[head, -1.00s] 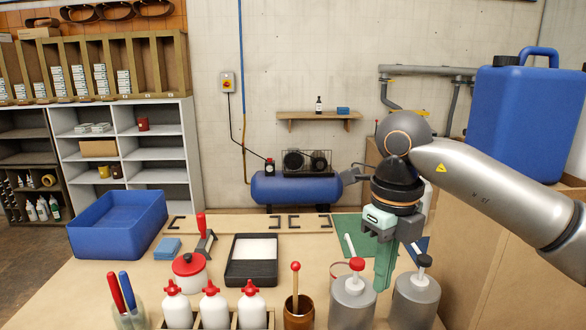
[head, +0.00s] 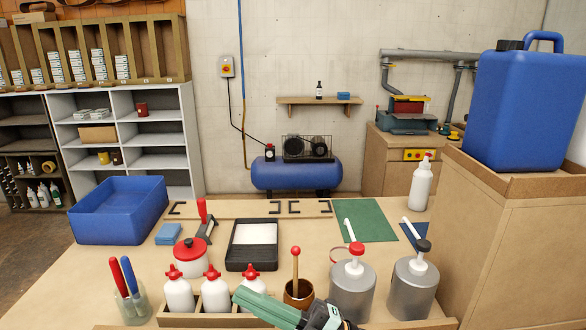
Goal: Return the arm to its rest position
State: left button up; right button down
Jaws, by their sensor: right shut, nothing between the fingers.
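My right gripper (head: 262,306) shows at the bottom middle of the head view. Its green fingers are together with nothing between them, and they point left. It is low at the table's near edge, in front of the brown pot (head: 298,292) and the white bottles with red caps (head: 212,292). The gripper partly covers the rightmost of these bottles. Most of my right arm is out of the picture. My left gripper is not in view.
The table (head: 120,262) holds a blue bin (head: 118,212), a black tray (head: 252,260), a red-lidded pot (head: 190,257), two grey pump cans (head: 352,288), a green mat (head: 364,220) and a white bottle (head: 421,186). A large blue canister (head: 524,110) stands at right.

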jog(key=w+d+f+m+t+h, duration=0.1)
jog(key=d+f+m+t+h, duration=0.6)
jog(key=f+m, duration=0.4)
jog(key=w+d+f+m+t+h, duration=0.1)
jog(key=d+f+m+t+h, duration=0.4)
jog(key=d+f+m+h, duration=0.4)
jog(key=s+d+f+m+g+h, duration=0.2)
jog(key=s+d+f+m+g, duration=0.1)
jog(key=s+f, duration=0.5)
jog(key=s+d+f+m+g+h, duration=0.2)
jog(key=s+d+f+m+g, duration=0.1)
jog(key=s+f, duration=0.5)
notch_tip(320, 180, down, 3)
jog(key=shift+d+m+g+h, duration=0.2)
jog(key=shift+m+g+h, duration=0.2)
jog(key=shift+m, duration=0.4)
jog(key=shift+r, duration=0.1)
